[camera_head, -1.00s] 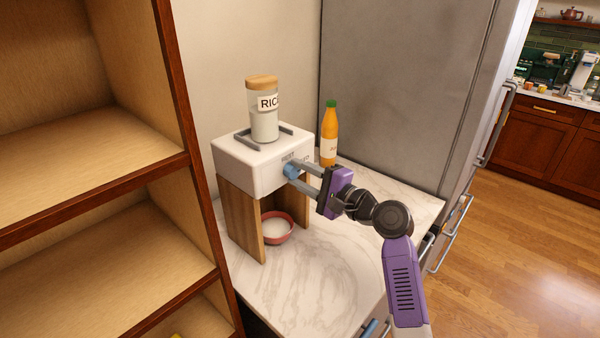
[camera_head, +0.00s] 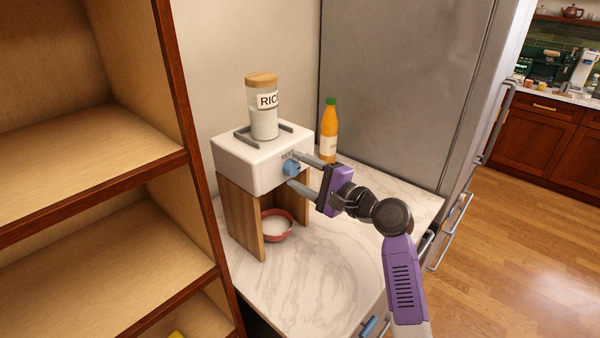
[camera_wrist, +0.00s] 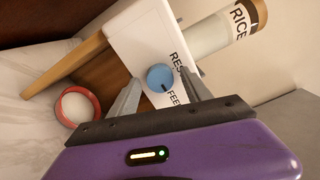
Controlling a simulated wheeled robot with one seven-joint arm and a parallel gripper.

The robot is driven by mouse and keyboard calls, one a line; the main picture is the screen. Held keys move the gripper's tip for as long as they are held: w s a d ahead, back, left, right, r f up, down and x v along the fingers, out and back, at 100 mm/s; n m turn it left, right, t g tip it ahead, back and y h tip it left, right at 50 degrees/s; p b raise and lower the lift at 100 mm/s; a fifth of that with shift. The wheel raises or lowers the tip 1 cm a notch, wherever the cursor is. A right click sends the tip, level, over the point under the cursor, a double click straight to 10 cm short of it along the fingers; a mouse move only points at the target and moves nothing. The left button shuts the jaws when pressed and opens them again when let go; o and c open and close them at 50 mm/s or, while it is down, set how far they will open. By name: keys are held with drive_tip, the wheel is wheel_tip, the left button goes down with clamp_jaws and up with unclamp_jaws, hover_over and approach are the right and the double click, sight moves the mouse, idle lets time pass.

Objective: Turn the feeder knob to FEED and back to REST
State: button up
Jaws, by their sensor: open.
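The feeder (camera_head: 250,165) is a white box on wooden legs, standing on the marble counter. Its blue knob (camera_head: 291,168) is on the front face and also shows in the wrist view (camera_wrist: 160,77). A dark mark on the knob points toward the FEED label (camera_wrist: 176,98); the REST label (camera_wrist: 177,66) is beside it. My gripper (camera_head: 291,170) is open, with one finger on either side of the knob and visible gaps between. The rice jar (camera_head: 263,105) stands upright on top. A red bowl (camera_head: 278,226) with white contents sits under the feeder.
An orange bottle (camera_head: 329,132) stands behind my gripper, near the grey fridge (camera_head: 400,90). Wooden shelves (camera_head: 90,150) rise at the left. The marble counter (camera_head: 320,270) is clear in front.

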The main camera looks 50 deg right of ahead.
drive_tip(key=s+b, duration=0.2)
drive_tip(key=s, duration=0.5)
drive_tip(key=shift+s+d, duration=0.15)
drive_tip(key=shift+s, duration=0.25)
drive_tip(key=d+r+n+h, duration=0.1)
drive_tip(key=d+r+h, duration=0.1)
drive_tip(key=d+h, duration=0.2)
drive_tip(key=s+a+f+n+h+b, duration=0.1)
drive_tip(key=s+a+f+n+h, duration=0.35)
drive_tip(key=s+f, duration=0.25)
drive_tip(key=s+a+f+n+g+y+b, duration=0.1)
drive_tip(key=s+a+f+n+y, duration=0.3)
drive_tip(key=s+a, duration=0.8)
drive_tip(key=s+a+f+n+g+y+b, duration=0.2)
drive_tip(key=s+a+f+n+y+b, duration=0.1)
drive_tip(key=s+a+f+n, duration=0.6)
drive_tip(key=s+a+n+y, duration=0.1)
drive_tip(key=s+a+n, duration=0.1)
drive_tip(key=s+a, duration=0.2)
drive_tip(key=shift+f, duration=0.15)
